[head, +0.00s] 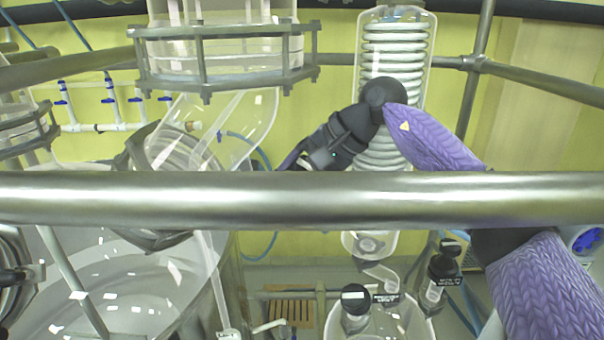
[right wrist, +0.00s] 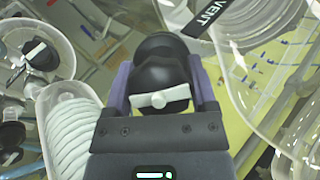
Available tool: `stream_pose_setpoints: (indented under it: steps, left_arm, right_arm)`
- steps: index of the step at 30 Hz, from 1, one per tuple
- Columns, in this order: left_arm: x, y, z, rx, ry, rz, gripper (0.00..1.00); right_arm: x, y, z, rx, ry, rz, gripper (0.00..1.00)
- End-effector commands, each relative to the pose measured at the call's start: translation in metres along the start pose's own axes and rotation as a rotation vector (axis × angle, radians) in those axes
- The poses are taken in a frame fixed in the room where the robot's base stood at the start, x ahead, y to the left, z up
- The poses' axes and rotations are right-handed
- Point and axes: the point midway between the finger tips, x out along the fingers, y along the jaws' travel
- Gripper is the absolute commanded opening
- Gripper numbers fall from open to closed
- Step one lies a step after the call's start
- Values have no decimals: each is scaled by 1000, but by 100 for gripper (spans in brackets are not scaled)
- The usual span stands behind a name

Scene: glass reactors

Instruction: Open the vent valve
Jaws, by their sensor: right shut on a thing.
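The vent valve (right wrist: 168,75) has a black round knob with a white bar across it, seen in the right wrist view. A black tag reading VENT (right wrist: 207,17) lies just above it. My right gripper (right wrist: 158,88) has its two purple fingers on either side of the knob and is shut on it. In the head view my right gripper (head: 291,162) points down and left behind the front rail, and the valve is hidden there. My left gripper is not in view.
A thick metal rail (head: 300,198) crosses the head view in front of my right arm. A coiled glass condenser (head: 393,45) stands behind the arm. A large glass vessel (head: 120,285) is at lower left.

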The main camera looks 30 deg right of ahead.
Motion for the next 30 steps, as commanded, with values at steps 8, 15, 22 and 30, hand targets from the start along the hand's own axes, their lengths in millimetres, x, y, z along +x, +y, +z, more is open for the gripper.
stream_pose_setpoints:
  steps: [8,15,22,30]
  left_arm:
    - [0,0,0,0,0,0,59]
    - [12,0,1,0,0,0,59]
    - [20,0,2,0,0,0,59]
    - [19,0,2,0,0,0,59]
  right_arm:
    - [0,0,0,1,1,-1,100]
    - [-23,2,-1,1,6,-5,100]
    - [-81,0,-1,0,5,-5,100]
    - [-100,0,0,1,1,-2,100]
